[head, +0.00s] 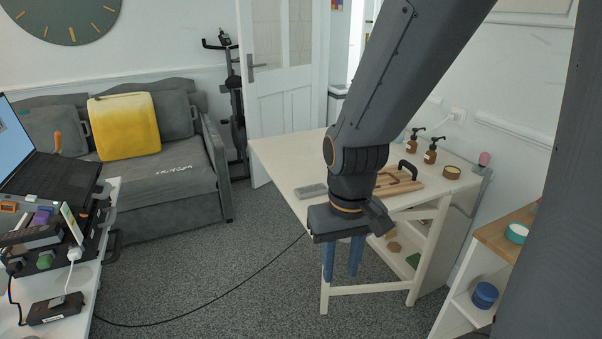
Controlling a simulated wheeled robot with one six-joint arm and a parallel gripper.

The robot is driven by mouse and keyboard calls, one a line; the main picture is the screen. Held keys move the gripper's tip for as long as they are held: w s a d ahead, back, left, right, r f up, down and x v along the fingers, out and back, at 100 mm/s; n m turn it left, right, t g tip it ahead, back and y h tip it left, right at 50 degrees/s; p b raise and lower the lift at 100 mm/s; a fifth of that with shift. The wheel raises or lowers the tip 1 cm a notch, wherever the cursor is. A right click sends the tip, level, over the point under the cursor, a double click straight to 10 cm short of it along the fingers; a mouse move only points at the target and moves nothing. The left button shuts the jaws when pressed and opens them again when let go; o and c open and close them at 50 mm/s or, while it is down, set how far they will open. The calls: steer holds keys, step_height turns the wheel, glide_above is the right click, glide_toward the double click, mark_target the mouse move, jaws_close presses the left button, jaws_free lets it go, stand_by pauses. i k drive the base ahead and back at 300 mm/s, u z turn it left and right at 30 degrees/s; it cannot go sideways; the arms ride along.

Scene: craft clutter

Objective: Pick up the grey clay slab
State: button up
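A small flat grey slab (311,191), which looks like the grey clay slab, lies on the white table (285,160) near its left front edge. My gripper (341,275) points down with its two blue fingers apart and nothing visible between them. In the picture it is below and a little right of the slab, over the table's front edge. The slab shows just above and left of my wrist, and the gripper does not appear to touch it.
A wooden board with a black handle (400,181) lies right of my wrist. Two brown pump bottles (431,152) stand behind it. A shelf unit (497,238) is at the right, and a cluttered desk (98,232) at the left. The carpet between is mostly clear, with a black cable (225,293).

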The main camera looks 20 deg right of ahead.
mark_target(314, 190)
steer(key=i, duration=1.05)
steer(key=z, duration=1.35)
